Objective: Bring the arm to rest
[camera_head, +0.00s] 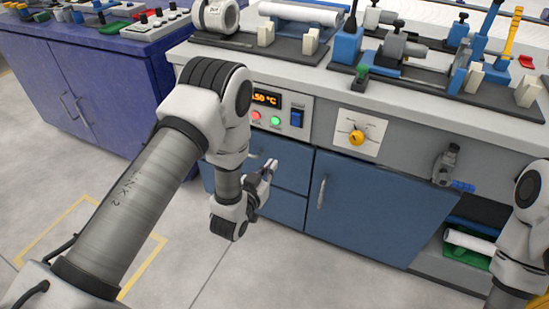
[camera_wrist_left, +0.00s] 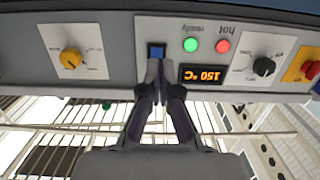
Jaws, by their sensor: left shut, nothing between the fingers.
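My left arm comes in from the left in the head view and bends down in front of the workbench. Its gripper (camera_head: 268,170) hangs below the bench top, in front of the blue cabinet doors. In the left wrist view the gripper's fingers (camera_wrist_left: 160,68) are together with nothing between them, pointing at the bench's control panel. Part of my right arm shows at the right edge of the head view; its gripper is out of the picture.
The workbench top (camera_head: 330,80) carries a white pipe (camera_head: 300,13) on supports, clamps and tools. The front panel has a temperature display (camera_head: 266,99) and a yellow knob (camera_head: 356,138). A purple cabinet (camera_head: 80,85) stands at left. The floor in front is clear.

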